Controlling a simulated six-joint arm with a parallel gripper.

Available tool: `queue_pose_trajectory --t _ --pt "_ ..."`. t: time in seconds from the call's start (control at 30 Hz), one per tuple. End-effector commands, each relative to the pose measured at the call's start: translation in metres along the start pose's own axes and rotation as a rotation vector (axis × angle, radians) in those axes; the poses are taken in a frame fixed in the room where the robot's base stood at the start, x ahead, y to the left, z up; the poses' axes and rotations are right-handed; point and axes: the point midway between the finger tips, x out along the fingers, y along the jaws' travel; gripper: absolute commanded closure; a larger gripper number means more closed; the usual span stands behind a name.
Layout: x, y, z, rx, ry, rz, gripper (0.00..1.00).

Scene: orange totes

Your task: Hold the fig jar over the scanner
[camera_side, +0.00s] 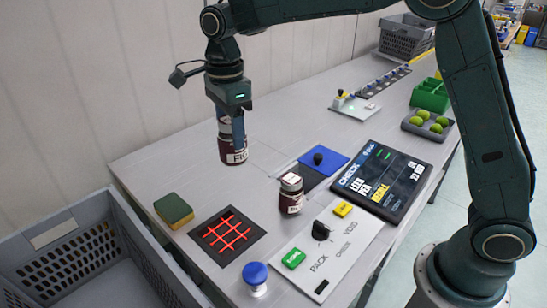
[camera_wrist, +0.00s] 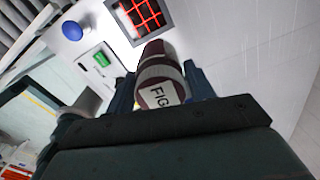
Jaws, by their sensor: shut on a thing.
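The fig jar (camera_side: 233,152) is dark red-brown with a white label; the letters FIG show in the wrist view (camera_wrist: 161,94). My gripper (camera_side: 232,124) is shut on it and holds it above the table, with its fingers (camera_wrist: 162,82) on both sides of the jar. The scanner (camera_side: 228,237) is a black square with glowing red grid lines, set in the table. In the side view the jar appears above and behind it; in the wrist view the scanner (camera_wrist: 139,17) lies beyond the jar's far end, not under it.
A second dark jar (camera_side: 291,194) stands right of the scanner. A sponge (camera_side: 174,210), a blue button (camera_side: 255,278) and a white panel with a knob (camera_side: 324,249) surround the scanner. A screen (camera_side: 382,181) lies at right. A grey crate (camera_side: 69,268) is at front left.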

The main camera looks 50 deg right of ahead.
Motion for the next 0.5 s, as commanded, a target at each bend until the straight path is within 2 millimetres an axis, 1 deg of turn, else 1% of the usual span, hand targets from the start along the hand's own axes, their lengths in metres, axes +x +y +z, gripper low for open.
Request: queue_pose_trajectory --t 0.03,0.2,0.33,0.5 --pt "0.008 0.007 0.011 -0.005 0.001 0.002 0.81" --pt "0.03 0.025 0.038 -0.004 0.0 0.001 0.81" --pt "0.041 0.035 0.05 -0.002 0.0 0.0 0.81" --pt "0.046 0.04 0.056 0.001 -0.001 -0.002 0.81"
